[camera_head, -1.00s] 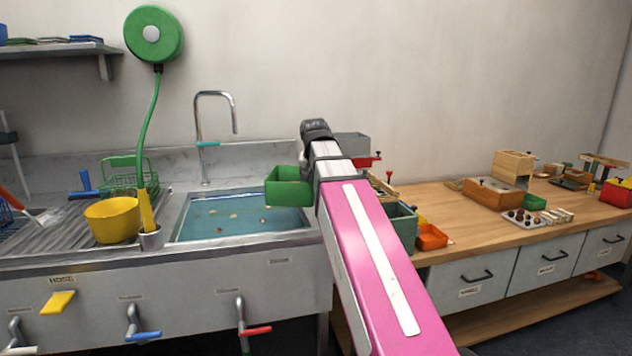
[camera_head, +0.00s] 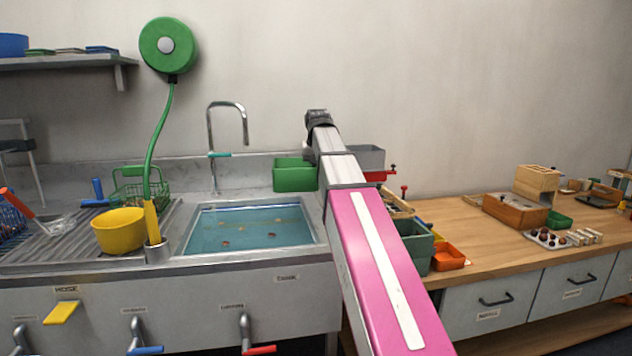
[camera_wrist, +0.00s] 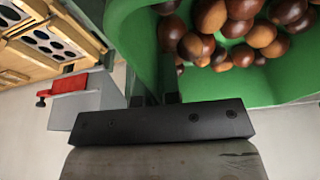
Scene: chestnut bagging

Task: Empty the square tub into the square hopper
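The green square tub (camera_head: 294,176) is held up in the air over the back right of the sink. In the wrist view the tub (camera_wrist: 145,40) is close and holds several brown chestnuts (camera_wrist: 230,30). My gripper (camera_wrist: 160,92) is shut on the tub's wall; its fingertips are partly hidden, and my arm covers it in the head view. A grey square box with a red handle (camera_head: 366,157), seemingly the hopper, stands just right of my arm, partly hidden. It also shows in the wrist view (camera_wrist: 100,98), left of and apart from the tub.
The sink basin (camera_head: 210,243) holds water with small floating bits. A tap (camera_head: 245,125) rises behind it, left of the tub. A yellow bowl (camera_head: 118,232) is on the drainer. A dark green bin (camera_head: 418,252) and an orange tray (camera_head: 449,257) sit by the wooden bench's left end.

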